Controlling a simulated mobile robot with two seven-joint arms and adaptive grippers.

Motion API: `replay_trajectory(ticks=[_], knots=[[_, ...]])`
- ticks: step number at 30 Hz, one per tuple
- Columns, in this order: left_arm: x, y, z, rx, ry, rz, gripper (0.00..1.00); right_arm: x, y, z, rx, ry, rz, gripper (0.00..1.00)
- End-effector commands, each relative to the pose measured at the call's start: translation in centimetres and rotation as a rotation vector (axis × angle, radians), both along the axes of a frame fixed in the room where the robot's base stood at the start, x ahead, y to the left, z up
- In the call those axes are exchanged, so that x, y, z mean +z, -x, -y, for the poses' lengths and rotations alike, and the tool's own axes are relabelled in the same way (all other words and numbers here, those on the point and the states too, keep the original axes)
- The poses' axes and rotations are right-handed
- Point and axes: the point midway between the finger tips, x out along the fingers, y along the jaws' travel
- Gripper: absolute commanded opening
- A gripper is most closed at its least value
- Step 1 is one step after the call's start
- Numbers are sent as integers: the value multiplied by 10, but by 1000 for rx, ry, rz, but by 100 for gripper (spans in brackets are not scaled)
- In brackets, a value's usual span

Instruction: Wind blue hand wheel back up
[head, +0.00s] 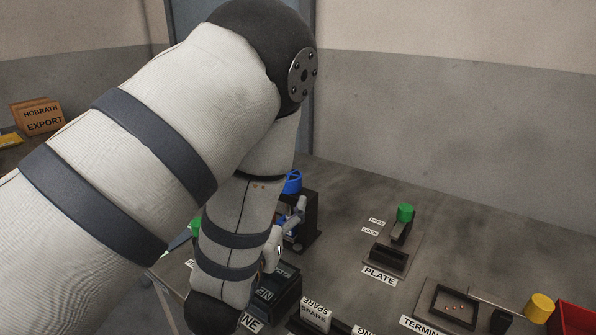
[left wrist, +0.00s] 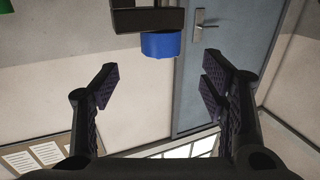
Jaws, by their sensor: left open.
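The blue hand wheel (head: 292,182) sits on top of a dark upright stand (head: 311,215), just right of my left forearm in the head view. In the left wrist view, which is upside down, the blue wheel (left wrist: 160,45) appears at the top centre under a dark bracket (left wrist: 147,19). My left gripper (left wrist: 160,85) is open and empty, its fingers spread to either side of the wheel's line but apart from it. In the head view my arm hides most of this gripper and part of the stand. My right gripper is in neither view.
A green-topped lever (head: 404,213) stands behind the PLATE holder (head: 387,260). A tray (head: 455,306), a yellow knob (head: 539,307) and a red bin (head: 577,321) are at lower right. SPARE-labelled blocks (head: 315,316) lie in front. The table's back right is clear.

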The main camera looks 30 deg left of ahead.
Motion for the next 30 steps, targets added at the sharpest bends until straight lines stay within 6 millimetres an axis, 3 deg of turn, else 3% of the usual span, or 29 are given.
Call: replay_trajectory(ticks=[6, 12, 23, 30], knots=[[1, -55, -16, -1, -1, 4, 66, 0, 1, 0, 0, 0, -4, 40], [0, -90, -26, -1, 0, 1, 66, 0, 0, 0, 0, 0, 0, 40], [0, -100, -28, -1, -1, -1, 66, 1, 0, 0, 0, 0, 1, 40], [0, -100, -28, -1, 0, -1, 17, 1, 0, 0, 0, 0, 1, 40]])
